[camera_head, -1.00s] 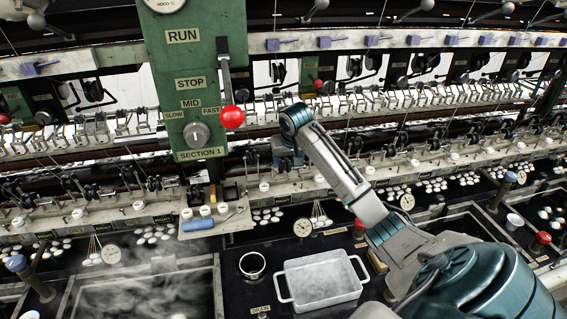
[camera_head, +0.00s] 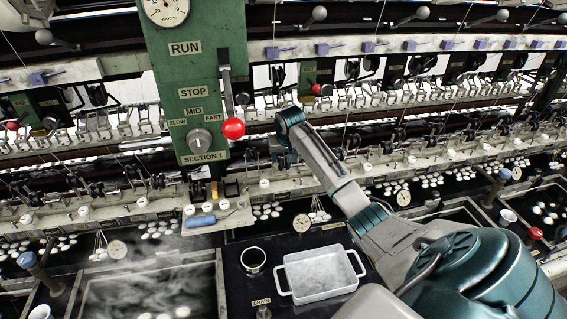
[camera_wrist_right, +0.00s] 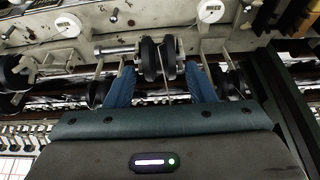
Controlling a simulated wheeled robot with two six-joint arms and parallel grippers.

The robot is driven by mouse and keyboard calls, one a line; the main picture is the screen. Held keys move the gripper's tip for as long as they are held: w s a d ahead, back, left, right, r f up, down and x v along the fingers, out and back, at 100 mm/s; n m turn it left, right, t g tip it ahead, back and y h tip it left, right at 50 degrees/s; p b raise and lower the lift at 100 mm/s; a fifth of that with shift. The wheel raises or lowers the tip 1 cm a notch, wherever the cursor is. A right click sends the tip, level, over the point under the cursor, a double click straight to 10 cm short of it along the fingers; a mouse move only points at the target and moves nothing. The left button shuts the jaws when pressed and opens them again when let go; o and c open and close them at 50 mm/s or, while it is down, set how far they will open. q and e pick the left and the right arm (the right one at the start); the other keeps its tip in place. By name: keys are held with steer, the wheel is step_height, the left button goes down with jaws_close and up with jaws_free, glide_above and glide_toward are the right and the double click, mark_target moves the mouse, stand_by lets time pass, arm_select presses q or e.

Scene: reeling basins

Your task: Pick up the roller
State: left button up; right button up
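My right gripper (camera_head: 284,160) hangs over the machine's front rail, to the right of the green control panel. In the right wrist view its two blue fingers (camera_wrist_right: 161,86) are apart. A black grooved roller (camera_wrist_right: 158,58) on a metal shaft shows between and beyond the fingertips, with the fingers to either side of it. I cannot tell whether they touch it. More black rollers sit along the rail, one at the left (camera_wrist_right: 12,73). The frames do not show which roller is meant. My left gripper is not in view.
The green panel (camera_head: 215,90) carries a red-knobbed lever (camera_head: 233,128). A blue-handled tool (camera_head: 200,221) lies on the ledge. Below are a white two-handled tray (camera_head: 320,275), a round cup (camera_head: 253,260) and a steaming basin (camera_head: 150,290). Rails, hooks and rods crowd the space around the gripper.

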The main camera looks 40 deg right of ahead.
steer(key=c, duration=0.8)
